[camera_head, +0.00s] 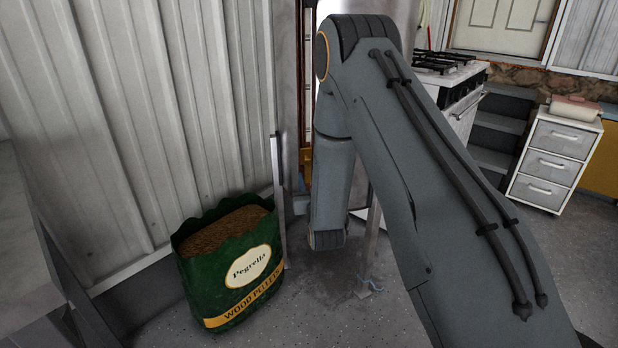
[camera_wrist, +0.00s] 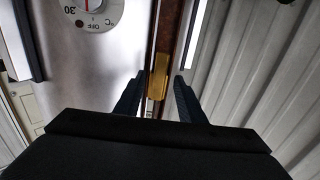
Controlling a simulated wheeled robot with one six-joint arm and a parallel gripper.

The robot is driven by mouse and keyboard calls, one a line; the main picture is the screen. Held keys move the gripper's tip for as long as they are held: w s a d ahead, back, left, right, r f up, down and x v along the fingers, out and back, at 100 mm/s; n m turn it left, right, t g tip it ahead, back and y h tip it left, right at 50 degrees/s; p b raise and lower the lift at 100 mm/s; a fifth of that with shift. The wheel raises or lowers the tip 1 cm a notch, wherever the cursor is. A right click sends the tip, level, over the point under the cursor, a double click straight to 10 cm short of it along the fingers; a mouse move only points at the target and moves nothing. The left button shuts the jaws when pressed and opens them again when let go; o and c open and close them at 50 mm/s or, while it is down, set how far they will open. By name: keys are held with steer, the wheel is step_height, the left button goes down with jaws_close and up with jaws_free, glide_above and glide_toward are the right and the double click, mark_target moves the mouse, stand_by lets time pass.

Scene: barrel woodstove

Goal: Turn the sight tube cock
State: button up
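In the wrist view, a brass-yellow block (camera_wrist: 158,78), which looks like the sight tube cock, sits on a narrow dark brown upright strip (camera_wrist: 168,28). My gripper (camera_wrist: 160,76) is open, one finger to each side of the block. Gaps show on both sides of it, and I see no clear contact. I cannot tell how the cock is turned. In the head view, my arm hides my gripper and the cock. Part of a brown upright strip (camera_head: 305,155) shows left of my arm.
A pale cylindrical tank with a dial (camera_wrist: 92,10) stands left of the strip in the wrist view. A corrugated wall (camera_wrist: 245,65) is to the right. In the head view, a green pellet bag (camera_head: 230,262) stands on the floor; a stove (camera_head: 460,95) and drawers (camera_head: 553,160) are at right.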

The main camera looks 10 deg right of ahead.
mark_target(307, 169)
steer(key=shift+w+d, duration=0.1)
steer(key=shift+w, duration=1.2)
